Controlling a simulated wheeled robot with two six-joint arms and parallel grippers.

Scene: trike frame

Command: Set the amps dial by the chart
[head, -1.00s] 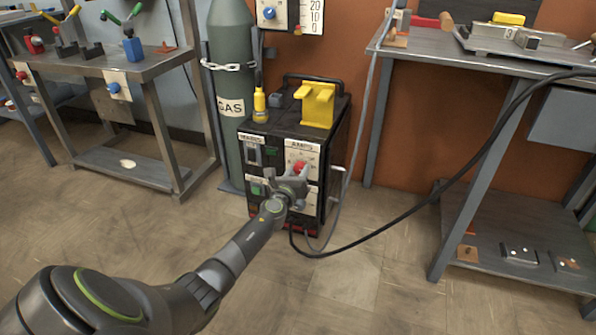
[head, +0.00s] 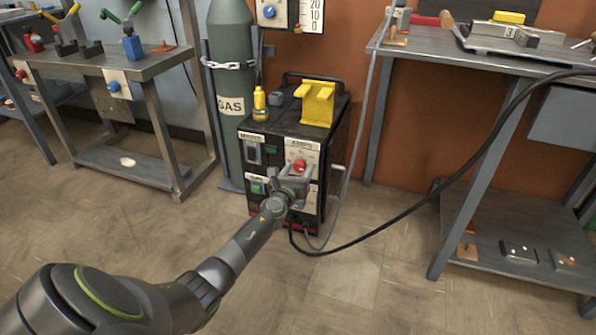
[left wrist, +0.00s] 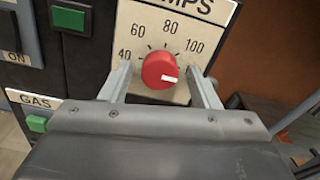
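The red amps dial (head: 299,166) is on the front of the black welder (head: 262,128). In the left wrist view the dial (left wrist: 160,70) shows its white mark pointing right and slightly down, past the 100 on the white scale plate (left wrist: 140,20). The numbers 40, 60, 80 and 100 are readable; the right finger covers part of the plate. My left gripper (head: 296,174) is at the dial. Its fingers (left wrist: 160,76) are open on either side, with gaps to the dial. I cannot make out the chart. My right gripper is not in view.
A yellow holder (head: 318,104) and a yellow bottle (head: 260,103) stand on the welder. A grey gas cylinder (head: 230,65) stands behind it to the left. A black cable (head: 400,216) runs to the right. The floor in front is clear.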

